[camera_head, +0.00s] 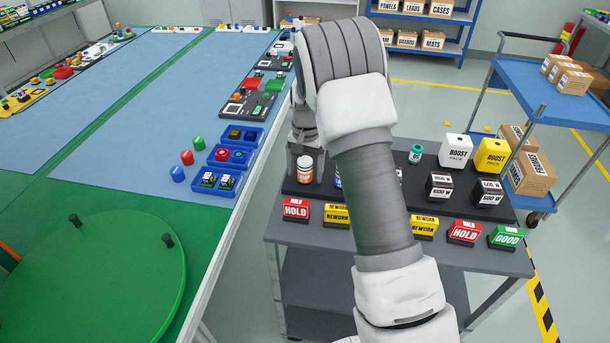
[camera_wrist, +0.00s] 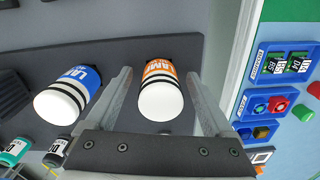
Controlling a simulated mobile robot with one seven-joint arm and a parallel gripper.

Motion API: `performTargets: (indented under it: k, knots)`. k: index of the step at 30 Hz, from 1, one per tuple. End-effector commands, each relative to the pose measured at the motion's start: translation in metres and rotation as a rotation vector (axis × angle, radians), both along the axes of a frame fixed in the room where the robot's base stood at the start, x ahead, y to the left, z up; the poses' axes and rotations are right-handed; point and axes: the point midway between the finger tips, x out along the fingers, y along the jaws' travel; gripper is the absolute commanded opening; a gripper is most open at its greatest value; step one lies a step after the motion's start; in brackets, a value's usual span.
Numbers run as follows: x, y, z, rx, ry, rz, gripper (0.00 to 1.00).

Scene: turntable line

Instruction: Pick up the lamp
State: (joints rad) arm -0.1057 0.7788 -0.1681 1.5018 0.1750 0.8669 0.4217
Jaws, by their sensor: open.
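An orange-labelled lamp (camera_head: 305,171) with a white cap stands upright on the dark tray of the grey cart. In the wrist view this orange lamp (camera_wrist: 161,95) appears between my two fingers, with a gap on each side. My gripper (camera_wrist: 158,78) is open and empty; how far the fingertips reach down beside the lamp is hard to tell. A blue-labelled lamp (camera_wrist: 70,92) stands just outside the left finger in the wrist view. In the head view my arm hides most of the blue lamp (camera_head: 338,177).
Red HOLD (camera_head: 296,211), yellow REWORK and green GOOD boxes line the cart's front. BOOST packs (camera_head: 457,151), dark boxes and a teal-labelled item (camera_head: 416,153) stand to the right. The workbench (camera_head: 218,225) with blue bins (camera_head: 215,181) and a green turntable (camera_head: 95,275) lies left.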

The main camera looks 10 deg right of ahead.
Motion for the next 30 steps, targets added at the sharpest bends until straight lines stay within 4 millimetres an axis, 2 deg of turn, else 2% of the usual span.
performTargets:
  k: [1, 2, 12, 15, 25, 30]
  knots:
    - [0.000, 0.000, 0.000, 0.000, 0.000, 0.000, 0.82]
    - [0.000, 0.000, 0.000, 0.000, 0.000, 0.000, 0.76]
    - [0.000, 0.000, 0.000, 0.000, 0.000, 0.000, 0.15]
    - [0.000, 0.000, 0.000, 0.000, 0.000, 0.000, 0.00]
    - [0.001, 0.000, 0.005, 0.000, -0.002, 0.000, 0.00]
    - [0.001, 0.000, 0.031, -0.001, -0.005, 0.001, 0.00]
